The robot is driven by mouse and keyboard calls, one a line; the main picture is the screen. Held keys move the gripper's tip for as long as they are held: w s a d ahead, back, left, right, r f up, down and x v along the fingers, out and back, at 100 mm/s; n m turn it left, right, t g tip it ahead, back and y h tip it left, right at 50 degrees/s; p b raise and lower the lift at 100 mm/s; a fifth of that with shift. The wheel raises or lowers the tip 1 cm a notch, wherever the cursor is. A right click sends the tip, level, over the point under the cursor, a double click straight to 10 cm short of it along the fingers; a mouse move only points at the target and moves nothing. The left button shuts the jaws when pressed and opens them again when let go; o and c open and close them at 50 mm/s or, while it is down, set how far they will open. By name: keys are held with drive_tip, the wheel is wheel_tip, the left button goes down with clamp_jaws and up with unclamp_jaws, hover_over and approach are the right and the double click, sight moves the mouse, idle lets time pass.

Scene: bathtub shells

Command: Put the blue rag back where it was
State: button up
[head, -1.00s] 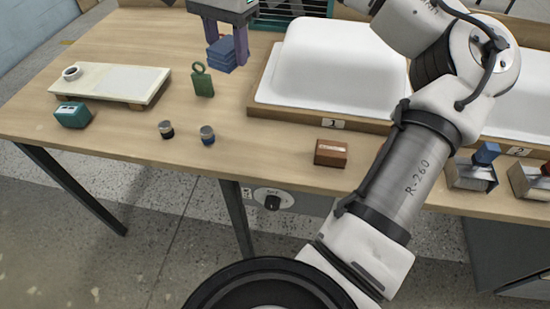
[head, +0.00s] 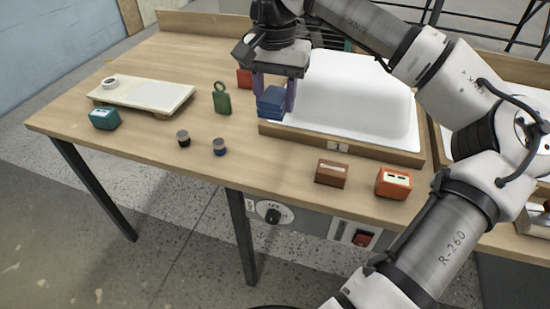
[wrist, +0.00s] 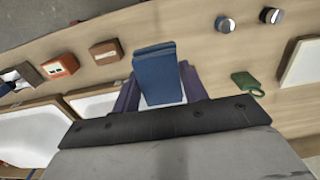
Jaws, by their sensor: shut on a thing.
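The blue rag (head: 271,103) is a folded, layered dark blue bundle. My gripper (head: 275,92) points down with its purple fingers on either side of the rag and is shut on it. In the head view the rag shows at the front left corner of the first wooden-framed tray, with the white shell (head: 350,95) behind and to the right. In the wrist view the rag (wrist: 158,75) sits between the fingers, with the tray partly hidden behind it. I cannot tell how high the rag is above the table or tray rim.
A green tag with a ring (head: 222,98) stands just left of the rag. Two small jars (head: 219,147), a brown box (head: 332,173) and an orange box (head: 393,183) stand toward the front edge. A red block (head: 244,78) is behind. A low board (head: 145,94) and teal box (head: 104,118) are left.

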sight(275, 110)
wheel_tip(275, 110, down, 15)
drive_tip(key=shift+f, duration=0.2)
idle(0.3)
drive_tip(key=shift+f, duration=0.2)
drive_tip(key=o, duration=1)
drive_tip(key=shift+c, duration=0.2)
drive_tip(key=shift+r, duration=0.1)
wheel_tip(275, 110, up, 12)
drive_tip(key=shift+r, duration=0.15)
